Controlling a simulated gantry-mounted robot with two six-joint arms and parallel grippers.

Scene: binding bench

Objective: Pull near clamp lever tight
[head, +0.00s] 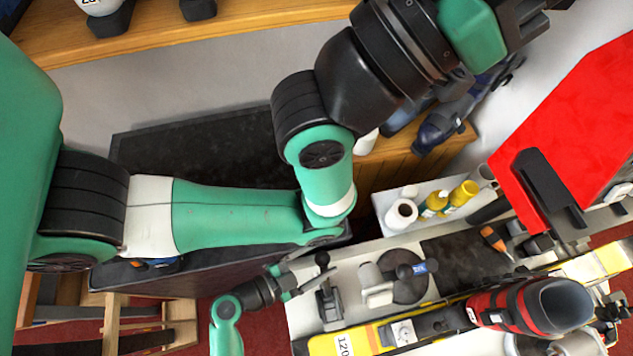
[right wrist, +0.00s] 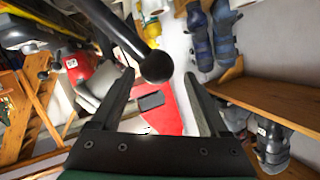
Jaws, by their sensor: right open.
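The clamp lever with a black ball knob (head: 322,258) stands up from a grey clamp base (head: 328,300) at the bench's left end in the head view. My right gripper (head: 300,282) comes in from the lower left, open, close to the left of the lever. In the right wrist view the ball knob (right wrist: 156,67) appears between the tips of the open right gripper (right wrist: 160,80), with its rod running up and left. The depth between knob and fingertips is hard to judge. My left arm reaches to the top right; its fingers are cut off by the frame edge.
A yellow ski (head: 362,341) lies along the bench front, with a red and black boot (head: 500,305) on it. A grey fixture (head: 376,288) stands right of the clamp.

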